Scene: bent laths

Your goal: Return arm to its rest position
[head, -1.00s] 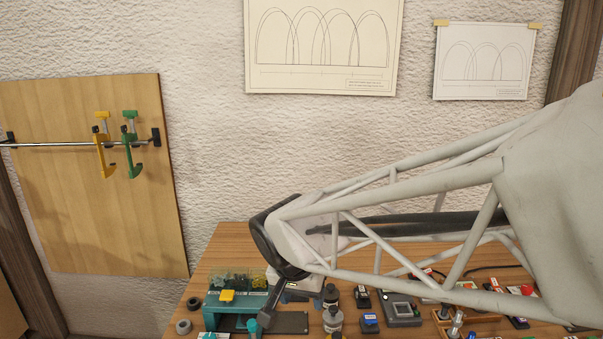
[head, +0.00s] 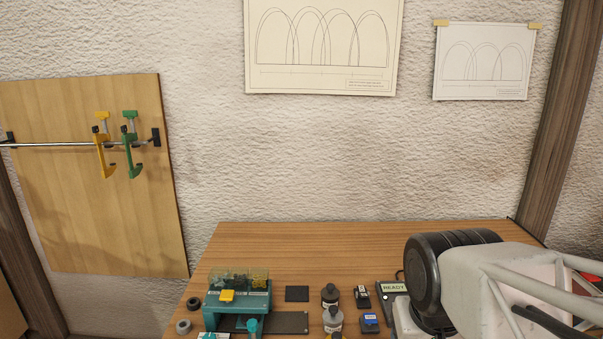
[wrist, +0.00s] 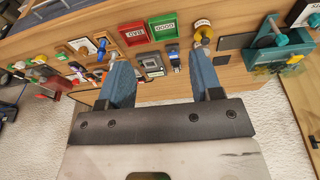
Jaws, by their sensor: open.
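In the wrist view my gripper (wrist: 160,62) is open, with its two blue fingers wide apart. Nothing is held between them. The fingers hang over the front part of the wooden table, seen upside down. In the head view only a part of my arm shows at the lower right, and the gripper itself is out of sight there. A teal machine (head: 238,300) with a yellow block stands at the table's left; it also shows at the right of the wrist view (wrist: 283,42).
A red tray (wrist: 133,36) and a green tray (wrist: 164,27) stand on the table (head: 350,237). Small bottles (head: 331,297), a blue block (head: 369,322) and a dark plate (head: 297,293) lie mid-table. A READY sign (head: 393,288) is beside my arm. The table's back is clear.

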